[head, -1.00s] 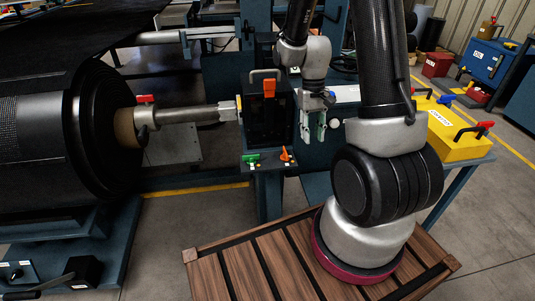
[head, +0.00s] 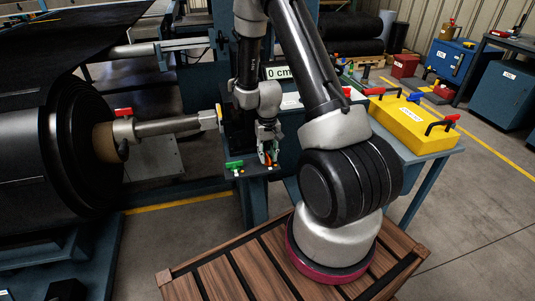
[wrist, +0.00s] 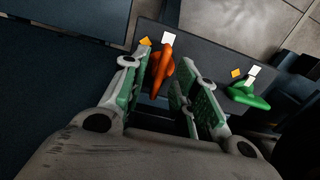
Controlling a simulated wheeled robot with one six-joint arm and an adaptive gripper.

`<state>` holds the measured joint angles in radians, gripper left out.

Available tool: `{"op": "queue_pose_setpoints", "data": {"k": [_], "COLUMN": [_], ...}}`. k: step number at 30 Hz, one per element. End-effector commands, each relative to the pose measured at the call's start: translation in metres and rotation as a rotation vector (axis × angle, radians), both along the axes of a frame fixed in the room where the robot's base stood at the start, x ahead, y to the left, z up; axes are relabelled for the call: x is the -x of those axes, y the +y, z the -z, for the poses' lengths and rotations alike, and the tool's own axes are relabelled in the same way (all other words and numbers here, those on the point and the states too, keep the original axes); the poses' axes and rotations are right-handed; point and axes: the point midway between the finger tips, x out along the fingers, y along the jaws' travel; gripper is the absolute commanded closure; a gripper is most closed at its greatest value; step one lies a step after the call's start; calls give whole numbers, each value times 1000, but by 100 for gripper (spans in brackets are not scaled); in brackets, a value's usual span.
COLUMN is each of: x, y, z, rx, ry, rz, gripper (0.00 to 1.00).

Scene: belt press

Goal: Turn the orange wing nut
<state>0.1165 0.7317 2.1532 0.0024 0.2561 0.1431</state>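The orange wing nut (wrist: 162,66) sits on a dark panel ledge, with a small orange diamond and a white label by it. In the wrist view it stands between the two green-padded fingers of my gripper (wrist: 158,72), with visible space beside it. My gripper is open. In the head view my gripper (head: 267,148) is low at the ledge and hides most of the orange wing nut. A green wing nut (wrist: 248,93) sits to the right in the wrist view, outside the fingers; it also shows in the head view (head: 234,164).
A black roll (head: 55,160) with a shaft and red handle (head: 124,112) is on the left. A yellow case (head: 415,124) lies on a table at right. A "0 cm" sign (head: 279,73) stands behind my arm.

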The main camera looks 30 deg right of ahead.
Motion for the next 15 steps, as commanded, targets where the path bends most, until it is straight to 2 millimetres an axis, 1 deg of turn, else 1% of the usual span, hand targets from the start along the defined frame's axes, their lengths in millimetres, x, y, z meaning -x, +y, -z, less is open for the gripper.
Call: {"op": "queue_pose_setpoints", "data": {"k": [5,6,8,9,11,15], "x": [0,0,0,0,0,0], "y": [0,0,0,0,0,0], "z": [0,0,0,0,0,0], "rx": [0,0,0,0,0,0], "ry": [-1,0,0,0,0,0], "rz": [0,0,0,0,0,0], "gripper": [71,72,83,91,100,100]}}
